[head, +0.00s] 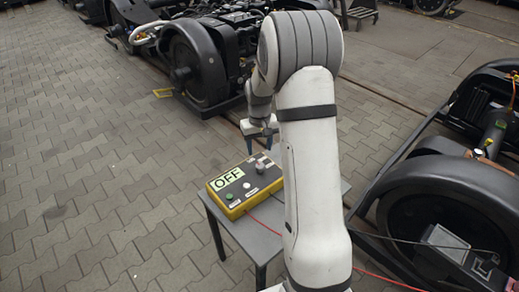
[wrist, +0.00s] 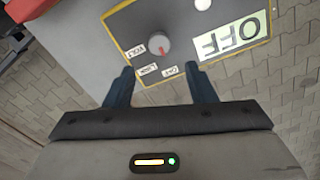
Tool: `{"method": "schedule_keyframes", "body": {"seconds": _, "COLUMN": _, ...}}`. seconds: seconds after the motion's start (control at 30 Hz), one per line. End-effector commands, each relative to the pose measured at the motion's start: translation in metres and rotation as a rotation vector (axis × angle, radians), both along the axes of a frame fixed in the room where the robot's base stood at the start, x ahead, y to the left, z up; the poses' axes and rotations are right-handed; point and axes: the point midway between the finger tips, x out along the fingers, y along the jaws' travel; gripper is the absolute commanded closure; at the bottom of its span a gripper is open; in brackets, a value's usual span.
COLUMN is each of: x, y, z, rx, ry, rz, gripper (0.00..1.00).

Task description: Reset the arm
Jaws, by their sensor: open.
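My arm rises in front of the head camera and hides part of the scene. My gripper (head: 259,134) hangs over the far end of a yellow control box. In the wrist view the gripper (wrist: 160,80) is open, its two dark fingers apart with nothing between them. The control box (head: 235,208) lies on a small grey table and shows an "OFF" label (head: 226,180), a green button, a white button and a knob. In the wrist view the box's grey face (wrist: 185,30) shows the red-marked knob (wrist: 158,47) just beyond the fingertips, apart from them.
The small grey table (head: 240,238) stands on paving. A bogie with a black wheel (head: 197,65) is behind it, and another large wheel (head: 450,205) is close on the right. A red cable (head: 265,224) runs from the box. Paving on the left is clear.

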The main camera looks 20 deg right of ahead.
Motion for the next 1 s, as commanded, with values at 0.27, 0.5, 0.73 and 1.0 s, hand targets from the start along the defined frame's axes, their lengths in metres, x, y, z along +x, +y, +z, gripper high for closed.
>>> {"method": "schedule_keyframes", "body": {"seconds": 0.27, "x": 0.000, "y": 0.000, "z": -0.001, "rx": 0.000, "ry": 0.000, "rz": 0.000, "gripper": 0.50}}
{"method": "schedule_keyframes", "body": {"seconds": 0.5, "x": -0.011, "y": 0.007, "z": 0.028, "rx": -0.002, "ry": -0.016, "rz": 0.002, "gripper": 0.50}}
{"method": "schedule_keyframes", "body": {"seconds": 0.73, "x": -0.066, "y": 0.035, "z": 0.115, "rx": -0.010, "ry": -0.072, "rz": 0.009, "gripper": 0.50}}
{"method": "schedule_keyframes", "body": {"seconds": 1.0, "x": -0.152, "y": 0.066, "z": 0.193, "rx": -0.012, "ry": -0.138, "rz": 0.018, "gripper": 0.50}}
